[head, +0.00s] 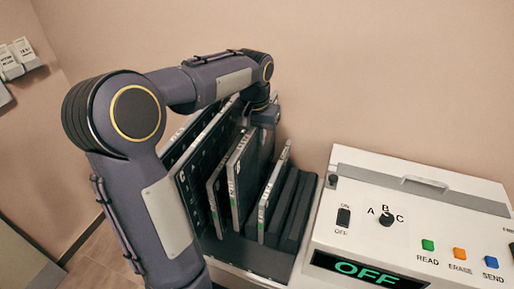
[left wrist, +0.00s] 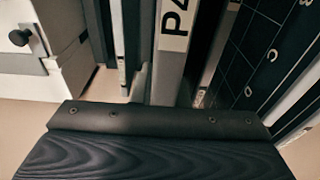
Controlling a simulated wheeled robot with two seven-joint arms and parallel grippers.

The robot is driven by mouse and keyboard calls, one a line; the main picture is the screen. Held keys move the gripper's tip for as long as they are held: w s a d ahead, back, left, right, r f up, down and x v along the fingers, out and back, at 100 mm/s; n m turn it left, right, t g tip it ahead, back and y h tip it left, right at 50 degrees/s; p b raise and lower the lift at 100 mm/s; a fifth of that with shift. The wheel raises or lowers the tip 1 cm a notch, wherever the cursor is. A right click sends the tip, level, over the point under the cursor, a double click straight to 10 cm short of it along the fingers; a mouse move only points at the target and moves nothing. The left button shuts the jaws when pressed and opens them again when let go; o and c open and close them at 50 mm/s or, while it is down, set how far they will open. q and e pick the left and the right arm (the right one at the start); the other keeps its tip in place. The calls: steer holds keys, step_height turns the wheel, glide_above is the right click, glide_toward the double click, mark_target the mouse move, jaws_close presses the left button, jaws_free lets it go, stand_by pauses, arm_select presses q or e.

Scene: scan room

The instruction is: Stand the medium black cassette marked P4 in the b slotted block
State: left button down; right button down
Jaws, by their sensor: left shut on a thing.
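The cassette marked P4 shows its label and pale edge in the left wrist view (left wrist: 173,45). It seems to be the raised middle cassette (head: 236,178) in the head view. My left gripper (head: 264,114) is behind it at its upper far end, shut on it; the fingertips are mostly hidden. The cassette stands nearly upright with a slight tilt. I cannot tell whether its lower edge is in a slot. Dark ridges of a slotted block (head: 296,212) are to its right; no b marking can be read on them. My right gripper is not in view.
Another cassette (head: 216,205) stands close on its left, and a leaning one (head: 274,190) on its right. A white machine (head: 420,205) reading OFF fills the right. The wall is close behind.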

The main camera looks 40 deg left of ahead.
arm_select(q)
steer(key=shift+r, duration=0.6)
step_height(320, 180, up, 9)
steer(key=p, duration=0.8)
stand_by(0.4)
steer(key=shift+f+b, duration=0.7)
steer(key=shift+f, duration=0.15)
